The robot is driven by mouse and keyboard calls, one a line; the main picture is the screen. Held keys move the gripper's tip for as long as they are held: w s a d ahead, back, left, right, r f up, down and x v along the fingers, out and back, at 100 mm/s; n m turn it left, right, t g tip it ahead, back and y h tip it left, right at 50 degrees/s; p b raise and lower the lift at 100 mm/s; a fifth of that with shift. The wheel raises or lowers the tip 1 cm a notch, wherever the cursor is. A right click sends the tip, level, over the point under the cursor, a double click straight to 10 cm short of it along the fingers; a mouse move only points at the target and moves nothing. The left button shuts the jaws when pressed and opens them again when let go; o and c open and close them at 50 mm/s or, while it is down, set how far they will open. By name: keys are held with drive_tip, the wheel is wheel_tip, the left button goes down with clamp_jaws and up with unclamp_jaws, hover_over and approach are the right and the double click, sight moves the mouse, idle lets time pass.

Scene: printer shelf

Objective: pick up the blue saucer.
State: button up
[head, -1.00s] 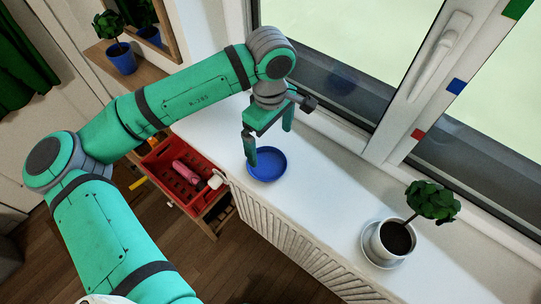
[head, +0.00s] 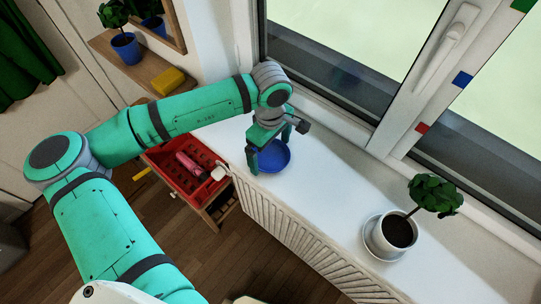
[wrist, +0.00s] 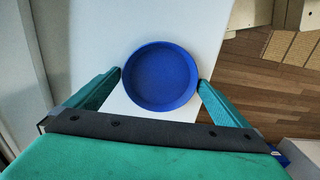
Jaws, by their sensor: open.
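The blue saucer (head: 274,156) lies flat on the white windowsill in the head view, partly hidden by my gripper. My gripper (head: 268,162) is open over the saucer, with one finger at its left edge. In the wrist view the saucer (wrist: 160,76) is a round, empty blue dish with a raised rim. My gripper's fingertips (wrist: 160,75) are on either side of it, very close to the rim. I cannot tell whether they touch it. The jaws hold nothing.
A potted plant (head: 398,231) in a white pot stands on a white saucer farther right on the sill (head: 320,190). The window frame (head: 395,110) rises behind. A red crate (head: 182,172) and the radiator (head: 290,235) are below the sill's front edge.

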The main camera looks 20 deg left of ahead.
drive_tip(key=shift+c, duration=0.3)
drive_tip(key=c, duration=0.9)
drive_tip(key=shift+w+r, duration=0.1)
